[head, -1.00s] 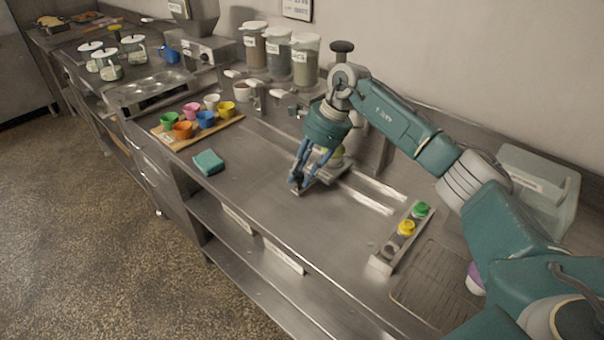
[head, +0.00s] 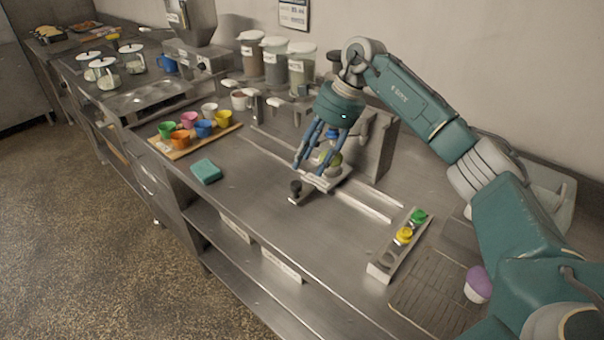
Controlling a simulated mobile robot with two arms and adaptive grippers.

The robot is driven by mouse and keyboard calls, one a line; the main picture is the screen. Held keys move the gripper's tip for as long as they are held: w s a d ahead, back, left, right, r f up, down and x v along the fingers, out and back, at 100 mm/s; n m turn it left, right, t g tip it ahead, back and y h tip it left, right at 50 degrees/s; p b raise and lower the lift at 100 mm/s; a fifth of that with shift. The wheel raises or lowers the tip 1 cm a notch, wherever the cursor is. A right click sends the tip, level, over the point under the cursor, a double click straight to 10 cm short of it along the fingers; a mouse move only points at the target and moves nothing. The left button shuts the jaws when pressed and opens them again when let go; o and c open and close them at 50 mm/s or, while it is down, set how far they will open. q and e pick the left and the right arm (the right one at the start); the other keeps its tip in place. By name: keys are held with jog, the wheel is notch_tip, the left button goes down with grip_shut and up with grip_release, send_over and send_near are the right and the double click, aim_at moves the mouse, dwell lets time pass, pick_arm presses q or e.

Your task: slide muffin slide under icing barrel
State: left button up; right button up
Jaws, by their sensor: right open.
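The muffin slide (head: 327,180) is a small metal plate on rails across the steel counter. Its dark knob handle (head: 296,187) points toward the counter's front. A muffin (head: 331,160) with a greenish-yellow top sits on the slide, partly hidden by my fingers. My right gripper (head: 309,170) is open, with blue fingers just above and behind the knob, in front of the muffin. It holds nothing. The icing stand (head: 376,145) rises behind the slide; my right arm hides much of it, and I cannot make out the barrel clearly. My left gripper is out of view.
Two parallel rails (head: 360,205) run along the counter. A metal holder (head: 382,268) with yellow and green caps lies to the right, near a wire rack (head: 430,295) and purple-topped muffin (head: 478,284). A teal sponge (head: 206,171) and cup board (head: 165,148) lie left.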

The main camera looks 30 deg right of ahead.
jog(key=shift+v, duration=2.25)
